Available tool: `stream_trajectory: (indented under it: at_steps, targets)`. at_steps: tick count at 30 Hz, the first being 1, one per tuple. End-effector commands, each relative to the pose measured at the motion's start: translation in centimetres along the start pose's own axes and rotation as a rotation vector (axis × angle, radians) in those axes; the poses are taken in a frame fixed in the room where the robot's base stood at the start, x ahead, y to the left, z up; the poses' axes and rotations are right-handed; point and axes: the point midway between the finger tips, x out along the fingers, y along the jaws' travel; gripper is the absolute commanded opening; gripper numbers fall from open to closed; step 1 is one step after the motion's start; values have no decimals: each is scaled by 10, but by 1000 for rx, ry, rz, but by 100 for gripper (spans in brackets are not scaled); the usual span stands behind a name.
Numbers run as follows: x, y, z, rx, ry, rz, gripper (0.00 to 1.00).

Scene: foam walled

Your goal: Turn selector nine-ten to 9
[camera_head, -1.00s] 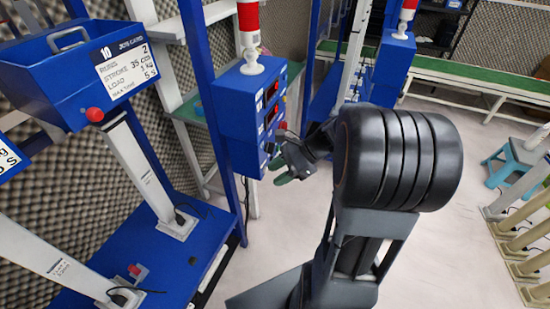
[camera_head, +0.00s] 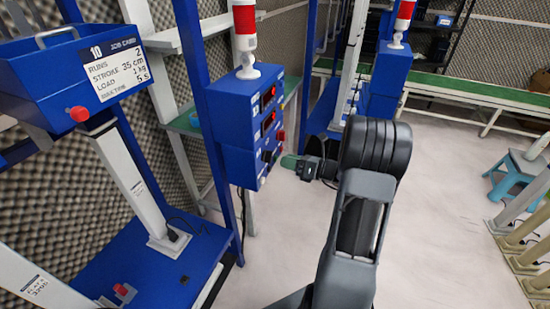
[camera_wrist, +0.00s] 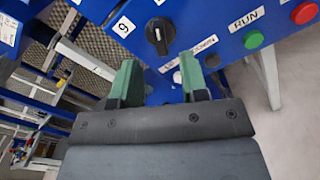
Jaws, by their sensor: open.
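The blue control box (camera_head: 232,125) stands centre left in the head view. In the wrist view its black selector knob (camera_wrist: 160,38) is at the top centre. Its handle stands roughly upright in the picture, with a small pale mark on it. In the head view my gripper (camera_head: 290,162) is close to the box's front.
On the same panel are a RUN label (camera_wrist: 249,20), a green button (camera_wrist: 254,39) and a red button (camera_wrist: 304,13). A red-and-white lamp (camera_head: 245,35) tops the box. A blue post (camera_head: 200,100) stands left of it. A blue stool (camera_head: 515,175) is right, with clear floor between.

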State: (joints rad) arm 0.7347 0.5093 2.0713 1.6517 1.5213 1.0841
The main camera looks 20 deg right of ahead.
Motion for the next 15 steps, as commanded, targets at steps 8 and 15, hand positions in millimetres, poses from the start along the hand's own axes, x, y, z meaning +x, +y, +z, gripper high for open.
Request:
stream_trajectory:
  at_steps: [8, 15]
  targets:
    - [39, 0, 0, -2, 3, 2, 40]
    - [52, 0, 0, -1, 2, 1, 40]
